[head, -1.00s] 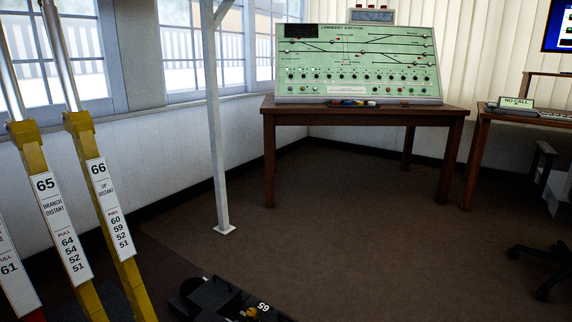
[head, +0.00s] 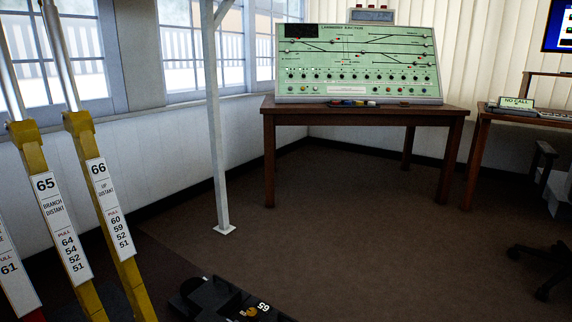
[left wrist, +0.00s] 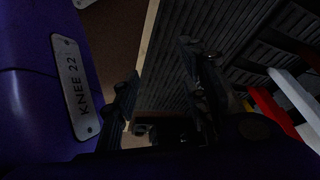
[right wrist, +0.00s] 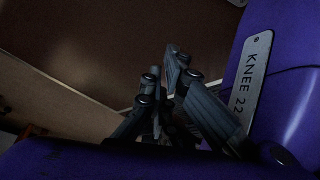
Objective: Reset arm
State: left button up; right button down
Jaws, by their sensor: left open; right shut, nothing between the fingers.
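In the head view, a yellow lever numbered 65 (head: 62,225) and a yellow lever numbered 66 (head: 110,205) stand at the left with steel handles upward. Part of a red lever with a 61 on its label (head: 20,285) shows at the left edge. Neither gripper is in the head view. In the left wrist view my left gripper (left wrist: 162,85) is open and empty, with red and white lever parts (left wrist: 275,115) off to the right. In the right wrist view my right gripper (right wrist: 165,85) is shut with nothing in it, apart from any lever.
A dark object with a 65 tag (head: 225,300) is low at the bottom. A white post (head: 217,130) stands beyond the levers. A wooden table (head: 365,113) carries a green track panel (head: 358,65). A desk (head: 485,130) and chair (head: 550,262) are right. Brown floor between is clear.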

pick_arm(q)
notch_tip(320, 180, up, 29)
jog(key=t+p, duration=0.2)
jog(key=p, duration=3.1)
pick_arm(e)
notch_tip(320, 180, up, 29)
jog(key=a+m+t, duration=0.1)
pick_arm(q)
jog(key=w+r+t+p, duration=0.1)
jog(key=w+r+p, duration=0.3)
jog(key=r+p, duration=0.2)
jog(key=w+d+r+n+p, duration=0.1)
jog(key=w+r+p, duration=0.3)
jog(key=r+p, duration=0.2)
notch_tip(320, 180, up, 3)
jog(key=shift+d+f+t, duration=0.2)
jog(key=shift+d+t, duration=0.1)
jog(key=shift+t, duration=0.1)
pick_arm(e)
jog(key=w+r+t, duration=0.1)
jog(key=w+r, duration=0.3)
jog(key=r, duration=0.3)
jog(key=w+r+t, duration=0.1)
jog(key=w+r, duration=0.3)
jog(key=r, duration=0.3)
jog(key=shift+w+a+r+t, duration=0.15)
jog(key=shift+a+r+t, duration=0.1)
jog(key=shift+r+t, duration=0.15)
